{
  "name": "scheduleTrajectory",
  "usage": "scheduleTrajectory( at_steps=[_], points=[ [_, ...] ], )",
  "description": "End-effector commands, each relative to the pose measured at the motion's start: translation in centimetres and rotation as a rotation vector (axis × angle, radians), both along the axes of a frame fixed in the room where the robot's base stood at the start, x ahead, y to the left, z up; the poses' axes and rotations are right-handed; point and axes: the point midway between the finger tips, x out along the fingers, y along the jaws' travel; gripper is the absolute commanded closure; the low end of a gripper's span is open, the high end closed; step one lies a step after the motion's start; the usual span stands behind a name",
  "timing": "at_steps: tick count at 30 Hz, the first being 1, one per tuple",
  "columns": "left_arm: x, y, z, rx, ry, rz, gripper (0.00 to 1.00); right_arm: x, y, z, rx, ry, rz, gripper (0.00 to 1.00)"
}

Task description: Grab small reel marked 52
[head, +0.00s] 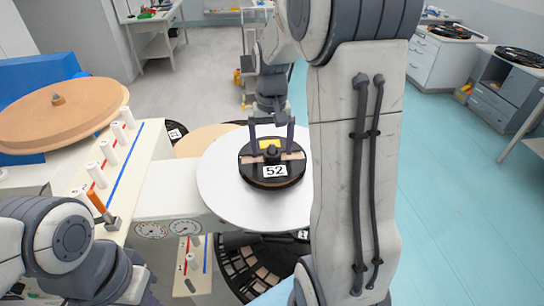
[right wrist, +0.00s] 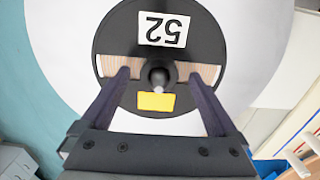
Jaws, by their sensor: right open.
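The small reel marked 52 (head: 271,171) is a black disc with a white label, a yellow patch and a dark central hub. It lies flat on a round white plate (head: 222,190) in the head view. In the right wrist view the reel (right wrist: 162,42) fills the upper middle, its label upside down. My right gripper (head: 272,153) is open above the reel. In the right wrist view its fingers (right wrist: 159,72) stand on either side of the hub, with gaps to it. I cannot tell whether they touch the reel. My left arm shows at the lower left, but its gripper is out of view.
A large brown disc (head: 62,112) and a panel with white pegs (head: 134,150) stand at the left. Two gauges (head: 168,229) sit below the plate. More black reels (head: 256,262) lie underneath. The blue-green floor at right is open, with cabinets (head: 448,62) beyond.

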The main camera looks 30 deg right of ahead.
Motion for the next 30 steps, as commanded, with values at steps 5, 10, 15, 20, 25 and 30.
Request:
scheduleTrajectory(
  at_steps=[5, 10, 15, 20, 25, 30],
  points=[
    [0.0, 0.0, 0.7, 0.000, 0.000, 0.000, 1.00, -0.1, 0.0, -1.9, 0.001, 0.002, -0.002, 0.05],
    [0.0, 0.0, 0.6, 0.000, 0.000, 0.000, 1.00, -0.1, -0.1, -2.3, 0.000, 0.000, -0.003, 0.05],
    [0.0, 0.0, 0.6, 0.000, 0.000, 0.000, 1.00, -0.1, -0.1, -2.3, 0.000, -0.001, -0.003, 0.36],
    [0.0, 0.0, 0.6, 0.000, 0.000, 0.000, 1.00, -0.1, -0.1, -2.2, 0.000, -0.001, -0.003, 0.97],
    [0.0, 0.0, 0.6, 0.000, 0.000, 0.000, 1.00, 0.0, -0.1, -2.2, -0.001, -0.003, -0.003, 1.00],
    [0.0, 0.0, 0.5, 0.000, 0.000, 0.000, 1.00, 0.0, -0.1, -1.9, -0.001, -0.005, -0.003, 1.00]
  ],
)
